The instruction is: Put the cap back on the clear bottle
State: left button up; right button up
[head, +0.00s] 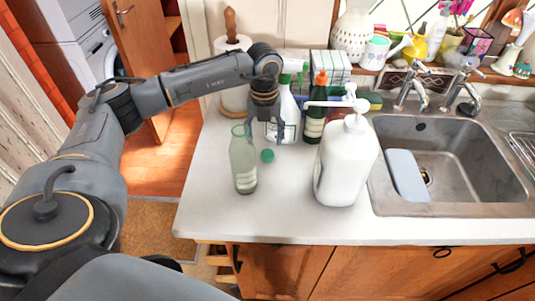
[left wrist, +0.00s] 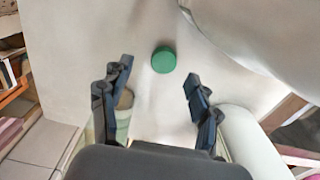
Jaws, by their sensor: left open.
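The clear bottle (head: 243,160) stands upright and open-topped on the counter, a pale greenish see-through bottle with a label low on it. The green cap (head: 267,156) lies on the counter just right of the bottle. It also shows in the left wrist view (left wrist: 164,60), beyond the fingertips and apart from them. My left gripper (head: 266,128) is open and empty above and behind the cap, pointing down. In the left wrist view its fingers (left wrist: 158,84) are spread, and the left finger partly hides the clear bottle (left wrist: 125,100). My right gripper is not in view.
A large white pump bottle (head: 345,165) stands right of the cap. A white spray bottle (head: 288,115) and a dark bottle with an orange top (head: 315,112) stand close behind. The sink (head: 450,150) is at the right. The counter's front (head: 215,215) is clear.

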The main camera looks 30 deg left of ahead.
aim_at(268, 152)
pick_arm(q)
jog(key=shift+f, duration=0.1)
jog(key=f, duration=0.1)
jog(key=f+p, duration=0.1)
jog(key=f, duration=0.1)
jog(key=f+p, duration=0.1)
jog(key=shift+w+d+f, duration=0.2)
jog(key=shift+d, duration=0.15)
jog(key=shift+f, duration=0.3)
jog(key=shift+c, duration=0.2)
jog(key=c, duration=0.7)
